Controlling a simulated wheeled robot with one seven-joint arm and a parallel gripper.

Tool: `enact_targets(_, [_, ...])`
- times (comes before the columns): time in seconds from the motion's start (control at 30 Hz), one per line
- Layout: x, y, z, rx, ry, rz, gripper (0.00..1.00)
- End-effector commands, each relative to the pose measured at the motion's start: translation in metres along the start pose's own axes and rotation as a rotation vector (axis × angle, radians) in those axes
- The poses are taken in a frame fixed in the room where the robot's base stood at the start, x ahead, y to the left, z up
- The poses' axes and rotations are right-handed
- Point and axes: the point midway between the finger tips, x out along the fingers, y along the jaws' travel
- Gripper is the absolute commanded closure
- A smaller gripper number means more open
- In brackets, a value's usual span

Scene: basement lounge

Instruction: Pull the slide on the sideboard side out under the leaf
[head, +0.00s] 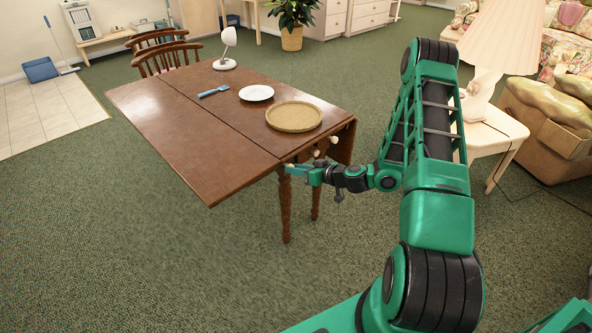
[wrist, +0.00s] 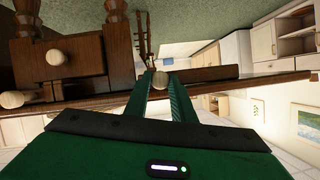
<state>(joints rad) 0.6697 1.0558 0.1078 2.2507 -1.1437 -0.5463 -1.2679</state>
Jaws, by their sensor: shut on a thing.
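The brown drop-leaf table (head: 215,105) stands in the middle of the head view, its left leaf (head: 160,120) raised level and its right leaf (head: 347,142) hanging. My gripper (head: 291,169) is at the near end of the table, just under the top by the near leg. It is shut on a pale round knob (wrist: 160,80), which shows between the fingertips in the wrist view. A dark wooden bar (wrist: 205,73) runs beside that knob along the underside of the leaf; I cannot tell how far out the slide is.
Two more pale knobs are on the table end, one on a drawer front (wrist: 55,57). On the top are a round wooden tray (head: 294,117), a white plate (head: 256,93), a blue utensil (head: 214,91) and a lamp (head: 226,62). Chairs (head: 165,55) stand behind; green carpet left and front is clear.

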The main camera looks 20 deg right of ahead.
Motion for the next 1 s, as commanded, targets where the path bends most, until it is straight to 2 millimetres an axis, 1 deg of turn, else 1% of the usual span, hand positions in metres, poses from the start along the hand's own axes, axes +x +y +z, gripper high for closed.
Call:
enact_targets(0.03, [0.001,-0.005,0.002,0.005,-0.005,-0.011,0.73])
enact_targets(0.1, [0.001,-0.005,0.002,0.005,-0.005,-0.011,0.59])
enact_targets(0.37, [0.000,-0.003,0.001,0.004,-0.003,-0.007,0.59])
enact_targets(0.47, [-0.003,-0.003,0.001,0.004,-0.003,-0.006,0.59])
enact_targets(0.57, [-0.013,-0.002,0.001,0.006,-0.003,-0.005,0.59])
enact_targets(0.9, [-0.075,-0.001,0.001,0.007,-0.004,-0.004,0.59])
enact_targets(1.0, [-0.089,-0.001,0.001,0.007,-0.003,-0.005,0.59])
